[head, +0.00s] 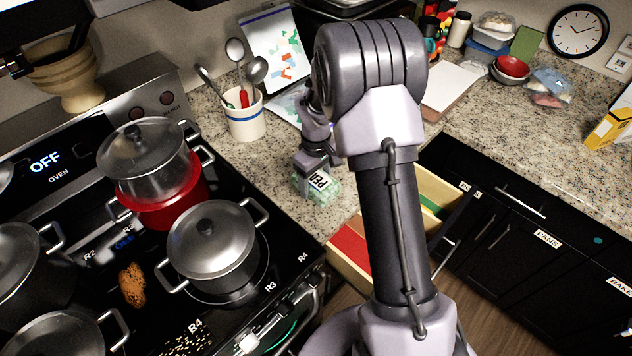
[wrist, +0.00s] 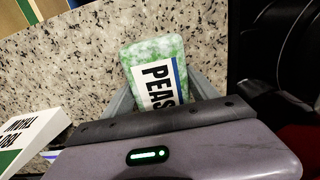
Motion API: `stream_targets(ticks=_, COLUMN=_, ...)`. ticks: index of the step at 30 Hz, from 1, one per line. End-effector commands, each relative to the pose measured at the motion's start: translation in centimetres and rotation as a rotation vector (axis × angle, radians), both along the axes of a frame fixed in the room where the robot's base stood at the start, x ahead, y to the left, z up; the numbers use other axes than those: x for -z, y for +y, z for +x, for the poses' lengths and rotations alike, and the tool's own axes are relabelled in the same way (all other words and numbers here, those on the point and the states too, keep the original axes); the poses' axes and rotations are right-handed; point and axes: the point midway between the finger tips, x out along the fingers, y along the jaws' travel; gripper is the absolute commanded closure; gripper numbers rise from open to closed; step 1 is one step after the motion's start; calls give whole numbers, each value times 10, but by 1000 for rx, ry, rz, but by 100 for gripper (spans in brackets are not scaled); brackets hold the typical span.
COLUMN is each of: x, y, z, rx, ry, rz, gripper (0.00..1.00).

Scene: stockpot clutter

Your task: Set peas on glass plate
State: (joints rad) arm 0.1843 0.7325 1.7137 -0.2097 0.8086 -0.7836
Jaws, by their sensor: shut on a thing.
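A green and white bag of peas (head: 328,192), with a white label, is between the fingers of my gripper (head: 313,165), over the granite counter left of my arm. In the wrist view the bag (wrist: 153,52) sticks out past the grey fingers, its label reading PEAS. My gripper (wrist: 162,92) is shut on it. I cannot tell whether the bag touches the counter. I cannot make out a glass plate in either view; my arm hides part of the counter.
A utensil crock (head: 246,116) stands on the counter beside the stove. Pots, including a lidded grey one (head: 211,246), cover the stove at left. An open drawer (head: 348,250) lies below the counter edge. Bowls (head: 510,70) and bags sit at the back right. The right counter has bare room.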

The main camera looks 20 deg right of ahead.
Motion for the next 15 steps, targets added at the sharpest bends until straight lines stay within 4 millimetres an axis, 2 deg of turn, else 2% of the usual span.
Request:
stream_targets(ticks=4, x=4, y=0, z=0, rx=0, ry=0, rz=0, gripper=92)
stream_targets(ticks=5, x=3, y=0, z=0, rx=0, ry=0, rz=0, gripper=26)
stream_targets(ticks=7, x=3, y=0, z=0, rx=0, ry=0, rz=0, gripper=12)
stream_targets(ticks=15, x=3, y=0, z=0, rx=0, ry=0, rz=0, gripper=10)
